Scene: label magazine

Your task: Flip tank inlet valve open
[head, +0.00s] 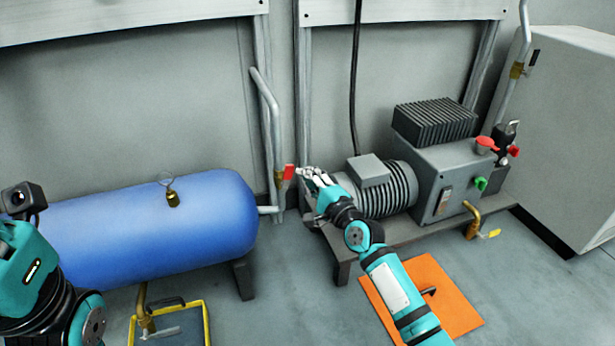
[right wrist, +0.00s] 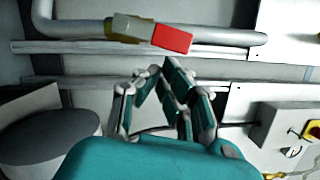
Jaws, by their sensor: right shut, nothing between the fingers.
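The tank inlet valve has a brass body (head: 279,179) on the grey pipe beside the blue tank's (head: 150,225) right end. Its red handle (head: 289,172) shows just right of the pipe. In the right wrist view the red handle (right wrist: 172,38) lies across the pipe's outline, slightly tilted to it; I cannot tell its exact angle. My right gripper (head: 307,174) is shut and empty, close to the handle's right side. In the right wrist view its fingertips (right wrist: 156,75) are below the handle, with a visible gap. My left arm is at the lower left; its fingers are out of view.
A grey motor and pump unit (head: 440,180) stands on a low bench (head: 400,235) to the right. An orange mat (head: 440,305) lies on the floor. A yellow-rimmed tray (head: 208,322) sits below the tank. A grey cabinet (head: 570,130) stands at the far right.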

